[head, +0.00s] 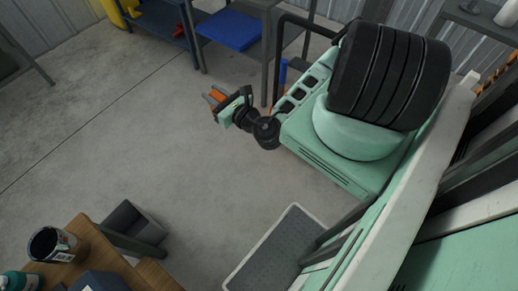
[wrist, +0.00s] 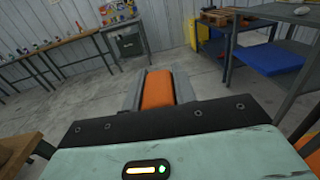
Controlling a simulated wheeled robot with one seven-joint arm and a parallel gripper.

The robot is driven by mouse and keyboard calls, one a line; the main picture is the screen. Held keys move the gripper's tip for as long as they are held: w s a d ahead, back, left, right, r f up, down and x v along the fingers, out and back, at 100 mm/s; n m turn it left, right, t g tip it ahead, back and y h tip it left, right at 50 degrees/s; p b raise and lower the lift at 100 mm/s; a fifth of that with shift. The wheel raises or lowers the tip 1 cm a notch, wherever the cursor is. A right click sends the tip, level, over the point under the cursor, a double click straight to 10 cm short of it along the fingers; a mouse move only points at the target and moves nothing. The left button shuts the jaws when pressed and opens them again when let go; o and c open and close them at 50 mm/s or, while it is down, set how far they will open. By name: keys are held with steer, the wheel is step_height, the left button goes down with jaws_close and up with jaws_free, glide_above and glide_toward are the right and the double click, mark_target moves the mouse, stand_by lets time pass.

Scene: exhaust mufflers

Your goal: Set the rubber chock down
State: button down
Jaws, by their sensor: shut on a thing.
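The rubber chock is an orange block (wrist: 158,88) with a rounded top, seen in the wrist view between the two grey fingers of my gripper (wrist: 157,90). The fingers are shut on its sides. In the head view my gripper (head: 215,99) is mint green with grey fingers, and a bit of orange shows at its tip. It is held out over the floor, pointing to the upper left. The underside of the chock is hidden, and I see no surface touching it.
A dark metal table with a blue tray (head: 230,30) stands beyond the gripper. A wooden bench (head: 88,236) with a can (head: 50,246) is at lower left, by a grey bin (head: 128,222). Workbenches (wrist: 55,48) line the far wall. The concrete floor (head: 120,140) between is clear.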

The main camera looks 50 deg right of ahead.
steer(key=w+d+f+y+b, duration=0.1)
steer(key=w+f+b, duration=0.2)
steer(key=f+b, duration=0.9)
steer(key=w+d+f+n+b, duration=0.1)
steer(key=w+f+b, duration=0.1)
steer(key=f+b, duration=0.95)
steer(key=w+d+f+y+b, duration=0.1)
steer(key=w+f+b, duration=0.2)
steer(key=f+b, duration=0.85)
steer(key=w+d+f+b, duration=0.65)
steer(key=f+b, duration=0.55)
steer(key=f, duration=0.3)
steer(key=w+d+f+b, duration=0.6)
steer(key=w+f+b, duration=0.2)
steer(key=f+b, duration=0.5)
steer(key=w+d+f+b, duration=0.65)
steer(key=f+b, duration=0.45)
steer(key=f, duration=0.5)
steer(key=s+d+f+b, duration=0.1)
steer(key=s+d+b, duration=0.1)
steer(key=s+d, duration=0.1)
steer(key=s+d+f+b, duration=0.1)
steer(key=s+d+b, duration=0.2)
steer(key=d, duration=0.3)
steer(key=s+d+f+b, duration=0.2)
steer(key=s+d, duration=0.2)
steer(key=d, duration=0.1)
steer(key=shift+s+d, duration=0.1)
steer(key=shift+s, duration=0.1)
steer(key=shift+r, duration=0.1)
